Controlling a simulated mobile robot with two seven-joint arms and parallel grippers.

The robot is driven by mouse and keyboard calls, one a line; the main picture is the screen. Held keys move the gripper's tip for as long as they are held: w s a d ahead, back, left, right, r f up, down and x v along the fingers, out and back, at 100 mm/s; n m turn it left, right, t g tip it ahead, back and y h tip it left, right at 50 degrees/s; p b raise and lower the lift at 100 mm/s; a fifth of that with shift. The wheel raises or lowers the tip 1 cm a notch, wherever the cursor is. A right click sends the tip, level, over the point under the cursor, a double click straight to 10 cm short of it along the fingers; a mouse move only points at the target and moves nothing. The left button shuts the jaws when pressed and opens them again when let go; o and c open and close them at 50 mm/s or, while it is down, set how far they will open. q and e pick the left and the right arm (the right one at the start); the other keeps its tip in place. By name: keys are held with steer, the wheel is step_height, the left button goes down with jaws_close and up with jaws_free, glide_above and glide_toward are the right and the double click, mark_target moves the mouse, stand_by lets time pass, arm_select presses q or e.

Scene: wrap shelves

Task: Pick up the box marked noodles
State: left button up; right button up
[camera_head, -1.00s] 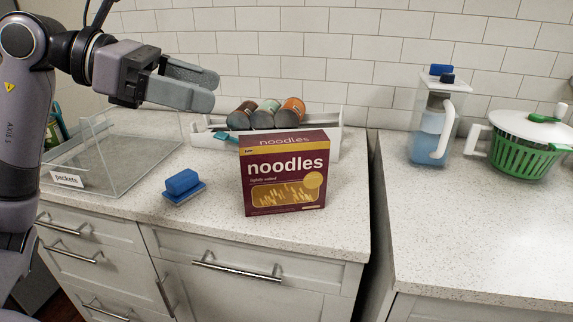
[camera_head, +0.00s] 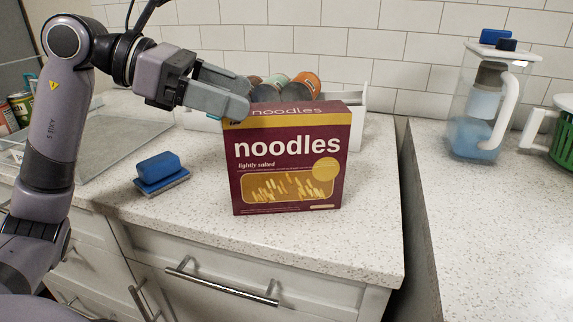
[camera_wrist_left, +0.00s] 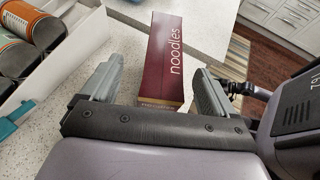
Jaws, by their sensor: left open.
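The maroon noodles box (camera_head: 287,165) stands upright on the speckled white counter in the head view, its labelled front facing me. My left gripper (camera_head: 240,100) is at the box's upper left corner in the head view and partly overlaps it there. In the left wrist view the box (camera_wrist_left: 166,62) shows its narrow maroon top side lettered "noodles", lying between the two spread fingers of my left gripper (camera_wrist_left: 160,88). Gaps show between the fingers and the box, so the gripper is open and empty. My right gripper is not in view.
A blue sponge or brush (camera_head: 160,172) lies left of the box. A white rack with several cans (camera_head: 301,87) stands behind it. A clear bin (camera_head: 95,150) is at the left. A water pitcher (camera_head: 485,100) and a green spinner (camera_head: 563,140) stand right, across a counter gap.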

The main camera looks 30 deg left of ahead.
mark_target(286, 108)
arm_select(q)
steer(key=x, duration=0.4)
steer(key=shift+d+r+p, duration=0.2)
steer(key=shift+d+p, duration=0.2)
steer(key=shift+d, duration=0.1)
steer(key=shift+w+d+f, duration=0.25)
steer(key=shift+w+d, duration=0.05)
steer(key=shift+d, duration=0.1)
steer(key=c, duration=1.3)
jaws_close()
steer(key=shift+r, duration=0.2)
